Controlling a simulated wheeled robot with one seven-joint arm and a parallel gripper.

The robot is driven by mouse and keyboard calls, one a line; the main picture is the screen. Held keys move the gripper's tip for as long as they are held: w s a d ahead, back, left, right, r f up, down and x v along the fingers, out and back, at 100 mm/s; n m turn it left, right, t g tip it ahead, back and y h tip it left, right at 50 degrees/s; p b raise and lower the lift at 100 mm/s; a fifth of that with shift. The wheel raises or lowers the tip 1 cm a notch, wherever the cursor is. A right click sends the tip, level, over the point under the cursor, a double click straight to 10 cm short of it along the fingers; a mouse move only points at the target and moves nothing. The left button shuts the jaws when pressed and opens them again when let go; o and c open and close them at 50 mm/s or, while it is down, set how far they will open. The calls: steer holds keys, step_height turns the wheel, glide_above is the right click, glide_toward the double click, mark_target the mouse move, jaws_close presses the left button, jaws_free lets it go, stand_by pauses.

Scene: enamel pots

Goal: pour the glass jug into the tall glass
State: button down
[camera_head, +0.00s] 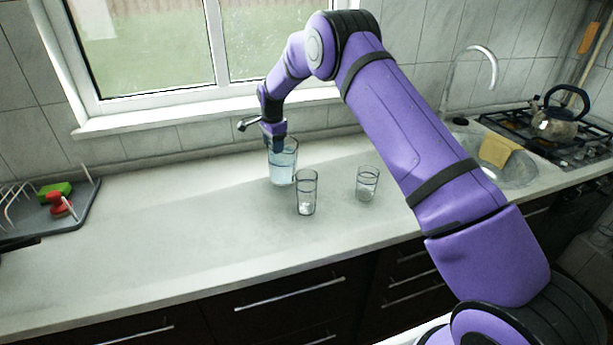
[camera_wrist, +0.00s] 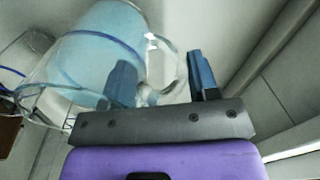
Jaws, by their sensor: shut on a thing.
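The glass jug (camera_head: 284,168) holds pale blue liquid and stands upright at the back of the counter, below the window. My gripper (camera_head: 275,145) is at the jug from behind and above. In the wrist view the jug (camera_wrist: 100,45) fills the upper left, and its handle lies between the two blue fingers of my gripper (camera_wrist: 163,82), which are shut on it. A tall glass (camera_head: 307,194) stands just in front and right of the jug. A second, similar glass (camera_head: 367,184) stands farther right. Both are upright and look empty except for their thick bases.
The counter (camera_head: 170,235) is clear to the left and in front. A dish rack (camera_head: 50,212) with red and green items is at the far left. A sink (camera_head: 500,150), tap and a kettle (camera_head: 556,122) on the hob are at right. The window wall is close behind.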

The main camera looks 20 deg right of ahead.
steer(key=s+r+t, duration=0.2)
steer(key=r, duration=0.1)
steer(key=s+r+t+y, duration=0.1)
steer(key=t, duration=0.1)
steer(key=shift+s+d+r, duration=0.2)
steer(key=shift+d+r, duration=0.15)
steer(key=shift+d, duration=0.05)
steer(key=shift+s+d+r+t+p, duration=0.2)
steer(key=shift+s+r+t+p, duration=0.1)
steer(key=shift+s+r+t, duration=0.35)
stand_by(0.4)
steer(key=shift+s+d+r+t+y, duration=0.15)
steer(key=shift+s+r+t+y, duration=0.15)
steer(key=shift+s+r+t, duration=0.35)
steer(key=shift+s+d+r+t+y+p, duration=0.2)
steer(key=shift+s+r+t+y+p, duration=0.1)
steer(key=shift+s+r+t+p, duration=0.85)
stand_by(2.7)
steer(key=shift+w+r, duration=0.15)
